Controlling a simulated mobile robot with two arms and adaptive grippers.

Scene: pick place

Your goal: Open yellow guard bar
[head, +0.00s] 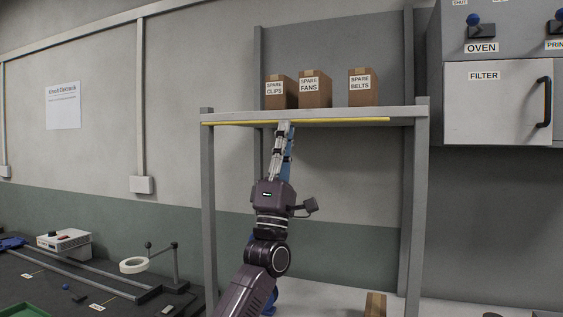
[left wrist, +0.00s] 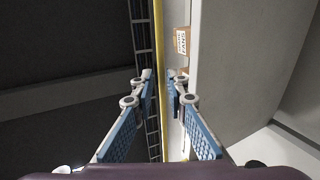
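The yellow guard bar (head: 345,120) lies level along the front edge of the shelf (head: 408,112), in front of its lip. My left gripper (head: 285,124) is raised to the bar from below, left of the shelf's middle. In the left wrist view the yellow bar (left wrist: 158,35) runs between the two fingers of my left gripper (left wrist: 159,78). The blue-padded fingers are apart, one on each side of the bar, and I see no clear grip on it. My right gripper is not in view.
Cardboard boxes for spare clips (head: 281,94), spare fans (head: 315,92) and spare belts (head: 363,91) stand on the shelf behind the bar. A grey cabinet with a filter door (head: 497,104) is at the right. A dark bench with rails (head: 95,282) is at the lower left.

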